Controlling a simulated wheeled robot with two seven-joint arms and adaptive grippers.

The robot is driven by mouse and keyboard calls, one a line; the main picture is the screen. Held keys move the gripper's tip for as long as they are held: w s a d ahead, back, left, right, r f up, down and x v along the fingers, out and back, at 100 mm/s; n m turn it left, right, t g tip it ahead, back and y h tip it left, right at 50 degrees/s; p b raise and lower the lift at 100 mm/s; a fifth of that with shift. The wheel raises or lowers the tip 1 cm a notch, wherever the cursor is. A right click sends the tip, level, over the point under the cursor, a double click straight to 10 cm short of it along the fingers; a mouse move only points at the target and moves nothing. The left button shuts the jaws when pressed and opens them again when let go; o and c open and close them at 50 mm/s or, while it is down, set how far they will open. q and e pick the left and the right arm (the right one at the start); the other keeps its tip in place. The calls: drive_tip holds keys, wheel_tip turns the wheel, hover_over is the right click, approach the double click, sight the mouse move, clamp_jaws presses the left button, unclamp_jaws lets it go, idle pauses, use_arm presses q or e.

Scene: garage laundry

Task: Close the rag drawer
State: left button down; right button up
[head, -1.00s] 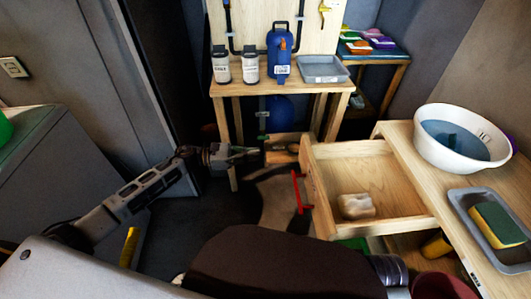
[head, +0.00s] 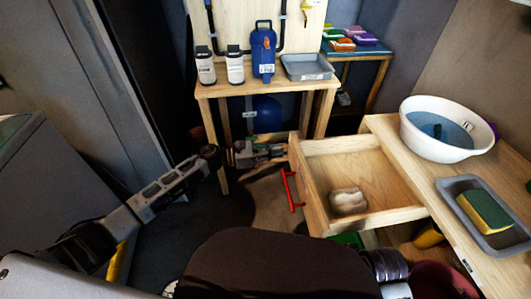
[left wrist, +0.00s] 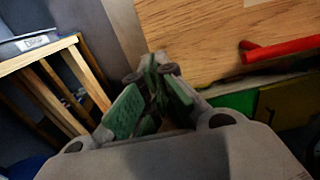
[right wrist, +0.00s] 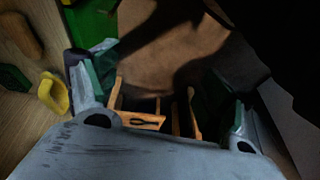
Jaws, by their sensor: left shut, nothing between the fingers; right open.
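The rag drawer (head: 308,187) stands open from the wooden bench on the right in the head view. A crumpled pale rag (head: 348,201) lies inside it. A red bar handle (head: 290,190) is on its front; handle (left wrist: 280,50) and wooden front (left wrist: 205,30) also show in the left wrist view. My left gripper (head: 282,151) is shut and empty, its tips close to the far end of the drawer front; I cannot tell whether they touch. In the left wrist view its fingers (left wrist: 157,75) meet just below the front. My right gripper (right wrist: 165,85) is open and empty, low over the floor.
A white basin (head: 448,130) and a grey tray (head: 490,238) with a sponge (head: 485,212) stand on the bench (head: 415,165). A small table (head: 270,88) with bottles, a blue jug (head: 263,52) and a tray stands behind. A grey appliance (head: 50,175) is at left.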

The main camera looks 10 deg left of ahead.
use_arm(q)
drive_tip(key=shift+w+d, duration=0.2)
drive_tip(key=shift+d, duration=0.5)
use_arm(e)
drive_tip(key=shift+s+f, duration=0.2)
drive_tip(key=shift+f, duration=0.05)
use_arm(q)
drive_tip(key=shift+d, duration=0.15)
use_arm(e)
drive_tip(key=shift+w+r, duration=0.1)
drive_tip(key=shift+w, duration=0.15)
